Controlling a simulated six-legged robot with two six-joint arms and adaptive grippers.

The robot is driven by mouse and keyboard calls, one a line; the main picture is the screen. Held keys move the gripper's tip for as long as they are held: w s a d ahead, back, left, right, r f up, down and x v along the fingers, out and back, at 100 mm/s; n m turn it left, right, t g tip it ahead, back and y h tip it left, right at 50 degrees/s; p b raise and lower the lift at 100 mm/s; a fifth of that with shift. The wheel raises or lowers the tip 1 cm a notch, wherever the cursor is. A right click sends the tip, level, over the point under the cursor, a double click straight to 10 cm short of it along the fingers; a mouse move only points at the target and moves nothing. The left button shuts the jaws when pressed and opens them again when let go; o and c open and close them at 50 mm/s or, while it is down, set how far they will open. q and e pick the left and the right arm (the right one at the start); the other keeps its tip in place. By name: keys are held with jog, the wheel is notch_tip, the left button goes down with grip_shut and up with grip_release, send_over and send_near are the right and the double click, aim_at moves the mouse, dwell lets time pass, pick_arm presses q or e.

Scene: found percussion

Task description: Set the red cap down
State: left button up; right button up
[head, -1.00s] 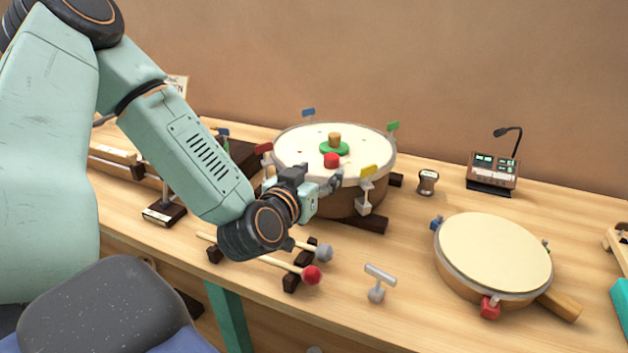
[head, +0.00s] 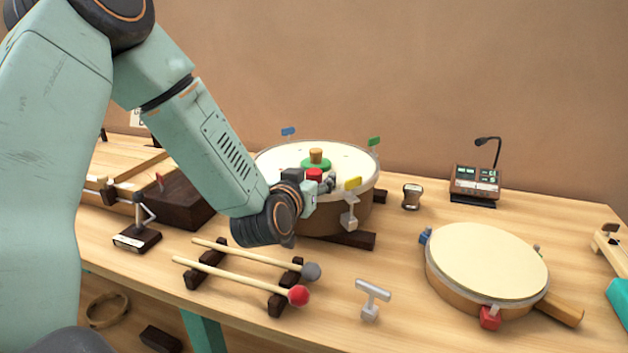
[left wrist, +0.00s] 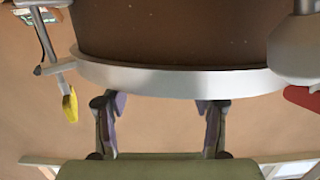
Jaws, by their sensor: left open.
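The red cap (head: 314,174) shows as a small red cylinder at the front of the drumhead, just before a green disc (head: 307,163) with a tan peg. Its lower part is hidden behind my left gripper (head: 328,183). This gripper is at the drum's front edge, close to the cap in the picture. In the left wrist view its two fingers (left wrist: 161,105) stand apart by the drum (left wrist: 180,35), with nothing seen between them. My right gripper is not in view.
A yellow flag (head: 353,183) on a clamp stands right of my gripper. Two mallets (head: 240,274) lie on dark rests in front. A T-shaped key (head: 371,297) and a frame drum (head: 487,262) are at right. Bare table lies between.

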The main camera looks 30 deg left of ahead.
pick_arm(q)
jog(key=shift+s+a, duration=0.1)
jog(key=shift+c, duration=1.1)
jog(key=c, duration=0.7)
